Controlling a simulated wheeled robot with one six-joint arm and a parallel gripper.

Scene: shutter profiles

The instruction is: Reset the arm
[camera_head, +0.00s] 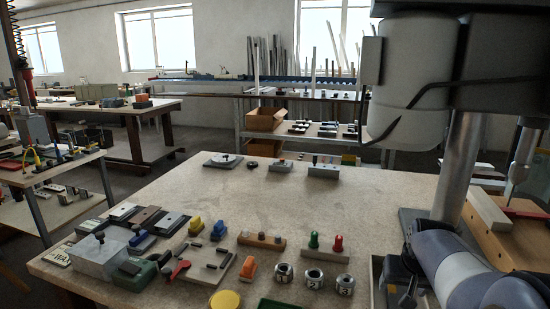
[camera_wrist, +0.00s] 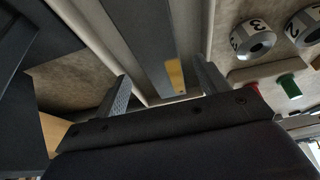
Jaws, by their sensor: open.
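My gripper (camera_wrist: 164,85) shows in the wrist view with its two ridged fingers spread apart. A long grey bar with a yellow patch (camera_wrist: 175,75) lies beyond and between the fingers. No object is seen held, and I cannot tell how far the bar is from the fingertips. In the head view my arm's grey-violet link is at the lower right, low beside the table's right edge. The gripper itself is not clearly made out there.
The wooden table (camera_head: 300,195) carries numbered metal rings (camera_head: 314,278), a board with green and red pegs (camera_head: 325,248), a grey block (camera_head: 100,255) and several small parts. Its middle is clear. A wooden box (camera_head: 515,240) stands at the right. Shelves (camera_head: 310,135) stand behind.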

